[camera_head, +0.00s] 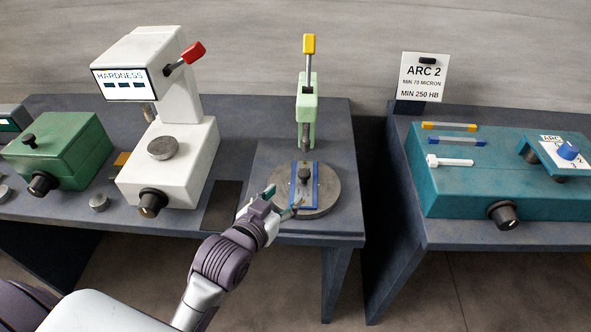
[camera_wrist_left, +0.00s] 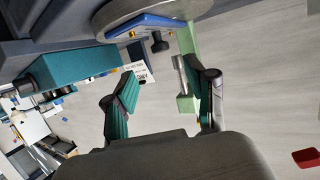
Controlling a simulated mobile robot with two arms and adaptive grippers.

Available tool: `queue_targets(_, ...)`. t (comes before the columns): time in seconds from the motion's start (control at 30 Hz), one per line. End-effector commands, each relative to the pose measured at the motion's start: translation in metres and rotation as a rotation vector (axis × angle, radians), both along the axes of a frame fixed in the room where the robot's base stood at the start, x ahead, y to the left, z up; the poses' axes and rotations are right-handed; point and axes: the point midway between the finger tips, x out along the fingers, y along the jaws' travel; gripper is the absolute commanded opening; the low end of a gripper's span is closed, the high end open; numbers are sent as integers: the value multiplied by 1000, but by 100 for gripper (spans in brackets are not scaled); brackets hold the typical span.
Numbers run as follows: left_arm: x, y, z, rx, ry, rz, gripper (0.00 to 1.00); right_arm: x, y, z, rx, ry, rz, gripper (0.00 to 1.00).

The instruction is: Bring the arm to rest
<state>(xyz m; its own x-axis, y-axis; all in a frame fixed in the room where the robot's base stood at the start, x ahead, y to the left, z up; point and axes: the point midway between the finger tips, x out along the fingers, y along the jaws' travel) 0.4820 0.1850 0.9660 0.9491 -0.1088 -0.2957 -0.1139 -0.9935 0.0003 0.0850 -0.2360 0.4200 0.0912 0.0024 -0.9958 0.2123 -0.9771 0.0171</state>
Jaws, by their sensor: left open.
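My left gripper (camera_head: 281,202) is at the front left edge of the round grey disc (camera_head: 328,194) on the left bench. Its fingers are apart with nothing between them, and they also show apart in the left wrist view (camera_wrist_left: 167,84). A blue plate (camera_head: 293,192) with a dark knob (camera_head: 304,175) lies on the disc, just right of the fingertips. I cannot tell whether a finger touches it. The plate also shows at the top of the left wrist view (camera_wrist_left: 150,24). My right gripper is in neither view.
A light green press (camera_head: 307,105) with a yellow handle stands behind the disc. A white hardness tester (camera_head: 190,160) and a green box (camera_head: 65,150) stand to the left. Right of a gap, a second bench (camera_head: 415,238) holds a teal machine (camera_head: 460,190) and the ARC 2 sign (camera_head: 424,78).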

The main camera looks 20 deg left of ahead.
Motion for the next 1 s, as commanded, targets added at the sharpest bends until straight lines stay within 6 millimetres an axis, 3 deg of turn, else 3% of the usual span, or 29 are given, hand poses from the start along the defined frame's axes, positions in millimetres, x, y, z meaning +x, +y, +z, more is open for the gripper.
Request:
queue_targets(0.17,-1,0,-1,1,6,0,56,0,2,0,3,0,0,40)
queue_targets(0.27,-13,1,-15,13,76,1,56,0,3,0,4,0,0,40)
queue_targets(0.5,-93,9,-80,82,470,-5,56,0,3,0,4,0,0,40)
queue_targets(0.7,-157,16,-109,128,728,-17,56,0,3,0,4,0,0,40)
queue_targets(0.9,-216,21,-122,165,944,-32,56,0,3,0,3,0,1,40)
queue_targets(1.0,-211,21,-148,169,966,-34,56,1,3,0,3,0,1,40)
